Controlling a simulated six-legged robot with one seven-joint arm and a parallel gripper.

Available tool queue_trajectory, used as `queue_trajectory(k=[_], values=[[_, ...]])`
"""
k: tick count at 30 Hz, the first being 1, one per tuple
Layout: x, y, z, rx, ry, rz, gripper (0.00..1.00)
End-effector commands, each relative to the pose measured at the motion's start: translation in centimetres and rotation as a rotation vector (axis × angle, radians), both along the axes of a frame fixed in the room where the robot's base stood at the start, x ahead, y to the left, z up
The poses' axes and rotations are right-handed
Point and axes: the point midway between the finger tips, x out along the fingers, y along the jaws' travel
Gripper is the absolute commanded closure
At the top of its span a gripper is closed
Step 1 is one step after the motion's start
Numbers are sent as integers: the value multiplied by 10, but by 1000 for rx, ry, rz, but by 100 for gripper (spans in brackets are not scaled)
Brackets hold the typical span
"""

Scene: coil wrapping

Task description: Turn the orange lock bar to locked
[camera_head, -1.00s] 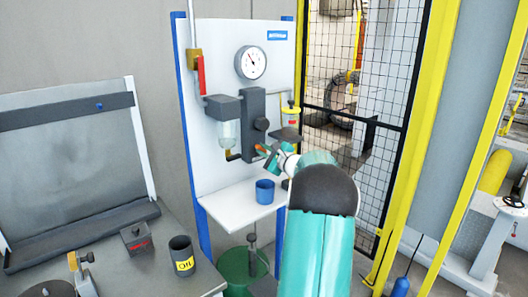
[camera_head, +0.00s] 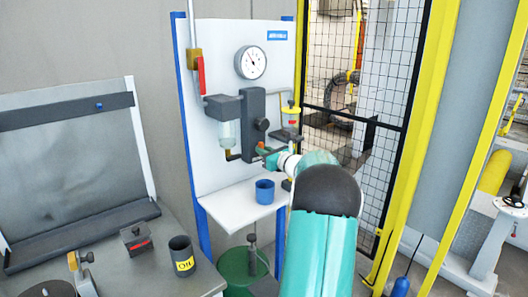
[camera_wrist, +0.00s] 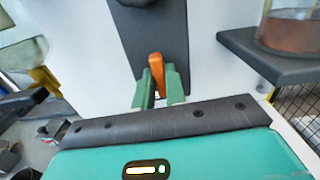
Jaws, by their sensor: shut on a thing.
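The orange lock bar (camera_wrist: 156,66) stands nearly upright, with a slight tilt, against a dark grey block (camera_wrist: 150,35) on the white panel in the wrist view. My gripper (camera_wrist: 158,88) has its two green fingers shut on the bar, one on each side. In the head view my gripper (camera_head: 270,153) reaches the lower end of the dark grey block (camera_head: 254,118). Only a small bit of orange shows there, and the fingers hide most of the bar.
A pressure gauge (camera_head: 251,62) and a red-handled valve (camera_head: 201,76) are on the panel. A clear bowl (camera_head: 227,134) hangs left of my gripper. A blue cup (camera_head: 265,191) stands on the white shelf (camera_head: 238,205) below. A yellow-framed mesh fence (camera_head: 350,90) is at the right.

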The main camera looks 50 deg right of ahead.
Motion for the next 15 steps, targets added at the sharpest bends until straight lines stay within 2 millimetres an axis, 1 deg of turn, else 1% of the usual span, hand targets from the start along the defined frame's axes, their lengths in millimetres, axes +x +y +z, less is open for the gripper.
queue_trajectory(k=[6, 15], values=[[-2, -1, -2, 51, -9, -2, 100], [-2, -1, -2, 63, -10, -2, 100]])
